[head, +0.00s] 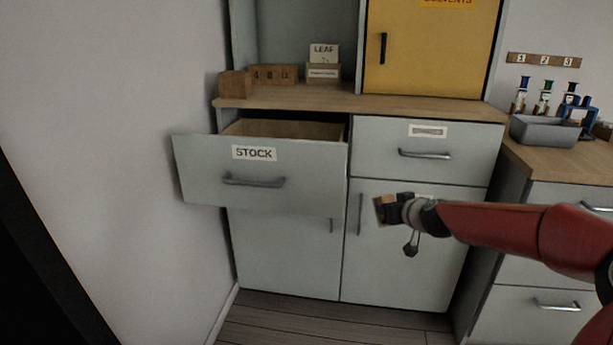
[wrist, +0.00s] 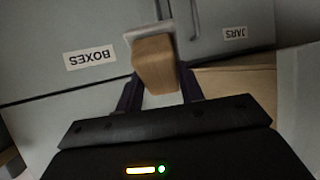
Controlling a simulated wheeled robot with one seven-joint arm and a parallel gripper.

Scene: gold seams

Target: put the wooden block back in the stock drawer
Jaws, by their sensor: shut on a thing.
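The wooden block (wrist: 155,66) is between the two dark fingers of my gripper (wrist: 158,84) in the wrist view, which is shut on it. In the head view my gripper (head: 386,208) is in front of the lower cabinet doors, right of the stock drawer and a little lower than its front. The block shows there as a small tan piece (head: 379,210) at the fingertips, partly hidden. The stock drawer (head: 258,192), labelled STOCK, is pulled open at the left. Its inside shows bare tan wood near the back; the drawer front hides its floor.
A brown wooden cube (head: 234,85) and a numbered wooden holder (head: 275,74) stand on the worktop (head: 420,106) above the drawer. A shut drawer (head: 457,160) is right of it. A grey bin (head: 546,131) stands on the right counter. A wall (head: 120,150) is close on the left.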

